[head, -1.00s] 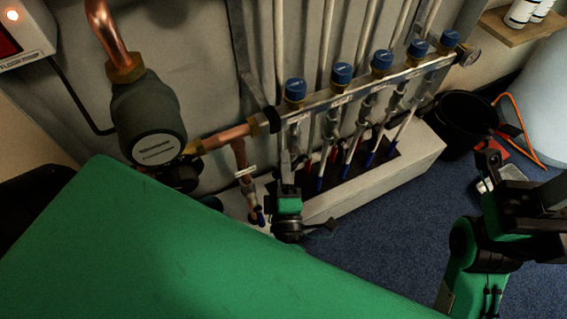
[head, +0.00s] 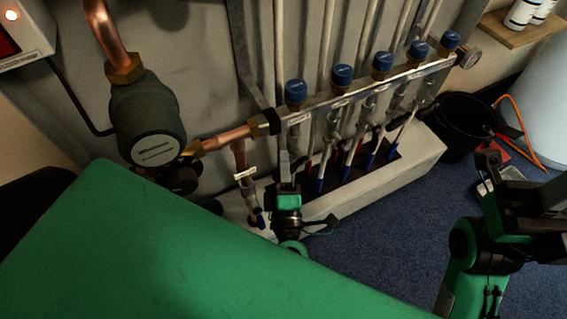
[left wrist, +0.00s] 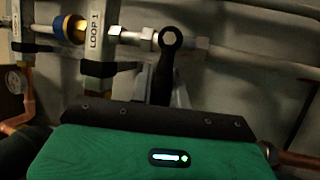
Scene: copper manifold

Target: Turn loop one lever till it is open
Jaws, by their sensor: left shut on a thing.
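The loop one lever (left wrist: 161,76) is a black handle in the left wrist view, with a round bolted pivot at its top. It points down from the pivot, across the line of the silver valve pipe. A "LOOP 1" label (left wrist: 96,35) is left of it. My left gripper (head: 286,168) is at the leftmost loop, below its blue cap (head: 295,92), and is shut on the lever. Its body hides the lever's lower end in the wrist view. The lever cannot be made out in the head view. My right gripper (head: 488,160) is at the right, away from the manifold; its jaw opening is unclear.
The manifold bar (head: 345,97) carries several blue caps, with pipes running down into a white trough (head: 400,170). A copper pipe (head: 225,138) and dark pump (head: 147,122) are left of it. A black bucket (head: 466,125) stands right. Blue carpet (head: 385,235) is open in front.

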